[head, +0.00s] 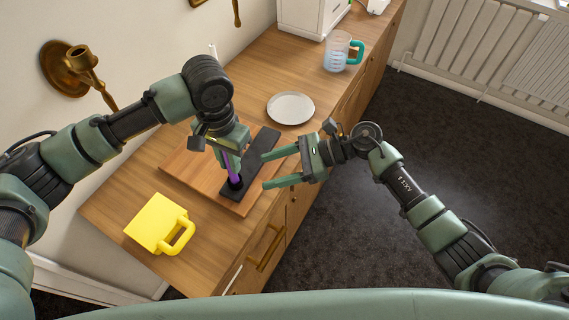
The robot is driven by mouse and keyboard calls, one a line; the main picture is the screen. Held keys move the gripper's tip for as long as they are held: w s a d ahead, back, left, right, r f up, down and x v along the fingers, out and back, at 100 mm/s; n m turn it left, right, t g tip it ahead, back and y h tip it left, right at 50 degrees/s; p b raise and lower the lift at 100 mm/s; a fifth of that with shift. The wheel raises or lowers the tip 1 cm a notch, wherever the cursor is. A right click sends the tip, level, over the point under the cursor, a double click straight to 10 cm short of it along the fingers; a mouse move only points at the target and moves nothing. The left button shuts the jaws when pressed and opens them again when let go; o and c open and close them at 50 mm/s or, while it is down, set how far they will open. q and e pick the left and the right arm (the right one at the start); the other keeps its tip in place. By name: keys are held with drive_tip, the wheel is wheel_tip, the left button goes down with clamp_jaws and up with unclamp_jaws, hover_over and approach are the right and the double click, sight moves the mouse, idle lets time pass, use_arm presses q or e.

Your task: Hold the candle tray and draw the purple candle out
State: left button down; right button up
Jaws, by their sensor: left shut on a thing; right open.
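The black candle tray (264,146) lies lengthwise on a wooden board on the counter. The purple candle (234,170) rises from the near end of the tray, leaning slightly. Its lower end is at the dark holder there; I cannot tell how deep it sits. My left gripper (230,150) is above the tray, shut on the purple candle, and hides its upper part. My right gripper (268,169) is open and empty at the right of the tray, its two fingers pointing left toward it, apparently apart from it.
The wooden board (186,165) lies under the tray. A yellow mug (155,222) lies nearer at the left. A white plate (290,108) and a measuring jug (338,52) stand farther back. A brass wall candlestick (80,60) is at the upper left.

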sight(239, 180)
drive_tip(key=x, duration=0.8)
drive_tip(key=shift+a+f, duration=0.1)
drive_tip(key=shift+a, duration=0.2)
clamp_jaws()
idle(0.6)
